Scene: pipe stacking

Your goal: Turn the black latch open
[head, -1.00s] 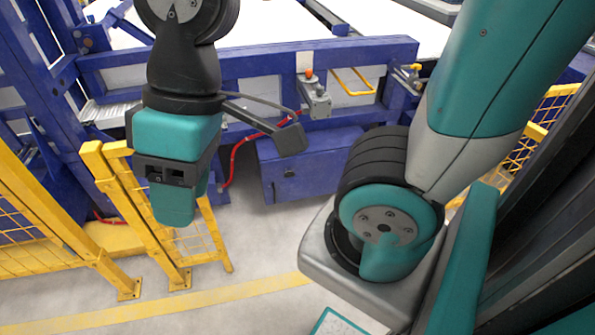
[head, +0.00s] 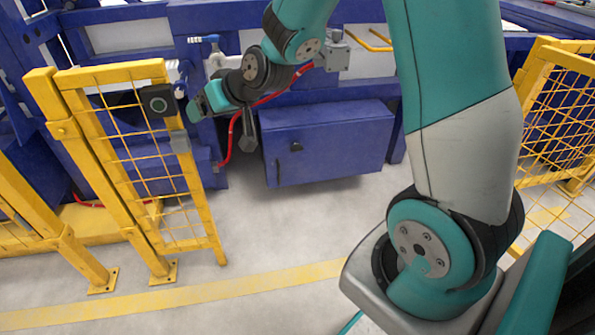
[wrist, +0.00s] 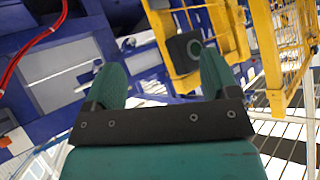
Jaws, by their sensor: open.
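The black latch (head: 157,100) is a dark square block with a pale green ring on its face. It sits at the upper right corner of the yellow mesh gate. In the wrist view the latch (wrist: 183,50) appears beyond and between my fingers, slightly right of middle. My gripper (head: 194,110) is just right of the latch in the head view, its fingers pointing left toward it. In the wrist view the two teal fingers (wrist: 162,77) are spread apart with nothing between them. I see no contact with the latch.
A grey plate (head: 180,142) is on the gate post below the latch. A red hose (head: 233,135) hangs behind my gripper. A blue cabinet (head: 325,145) with a small black knob stands at the back. Yellow fence panels (head: 560,110) stand at right. The floor in front is clear.

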